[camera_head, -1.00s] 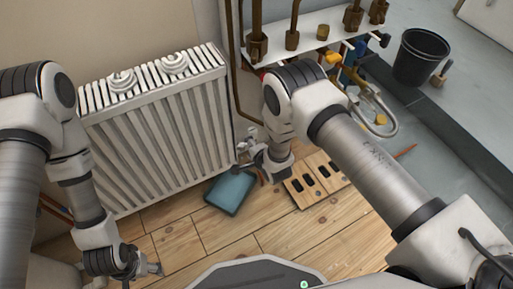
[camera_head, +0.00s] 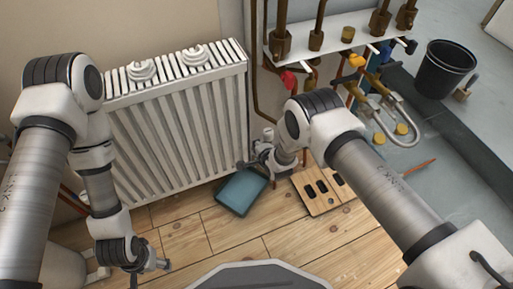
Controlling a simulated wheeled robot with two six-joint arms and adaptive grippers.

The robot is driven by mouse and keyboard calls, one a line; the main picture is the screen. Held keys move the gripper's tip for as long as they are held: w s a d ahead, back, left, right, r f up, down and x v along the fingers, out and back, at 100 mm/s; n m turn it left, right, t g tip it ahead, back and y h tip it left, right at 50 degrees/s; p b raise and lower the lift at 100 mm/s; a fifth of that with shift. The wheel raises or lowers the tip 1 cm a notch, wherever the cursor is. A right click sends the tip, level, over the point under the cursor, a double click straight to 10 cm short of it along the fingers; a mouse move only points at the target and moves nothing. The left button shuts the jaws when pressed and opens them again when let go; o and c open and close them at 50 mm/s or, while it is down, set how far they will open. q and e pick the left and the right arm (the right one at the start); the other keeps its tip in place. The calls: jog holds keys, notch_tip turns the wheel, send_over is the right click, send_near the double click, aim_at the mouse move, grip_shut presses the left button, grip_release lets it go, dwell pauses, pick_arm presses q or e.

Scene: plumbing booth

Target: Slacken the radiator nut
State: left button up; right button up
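The white radiator (camera_head: 175,130) stands against the wall at left centre. Its nut cannot be made out; the lower right corner of the radiator, with a small valve-like fitting (camera_head: 268,137), is close to my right gripper. My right gripper (camera_head: 250,165) is at that corner, above the blue tray; whether its fingers are open or touch anything is too small to tell. My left gripper (camera_head: 160,266) hangs low over the floor at the lower left, apart from the radiator, its fingers too small to read.
A blue tray (camera_head: 241,192) lies on the wooden floor below the radiator corner. A wooden board with dark slots (camera_head: 318,191) lies to its right. A pipe shelf (camera_head: 335,36) with valves is behind. A black bucket (camera_head: 445,68) stands at the far right. Floor in front is clear.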

jog(key=shift+r+g+p, duration=0.2)
jog(key=shift+g+p, duration=0.2)
grip_shut()
jog(key=shift+f, duration=0.15)
jog(key=o, duration=1.1)
grip_release()
jog(key=v, duration=1.2)
jog(key=shift+w+a+r, duration=0.15)
jog(key=shift+a+r, duration=0.05)
jog(key=shift+r, duration=0.05)
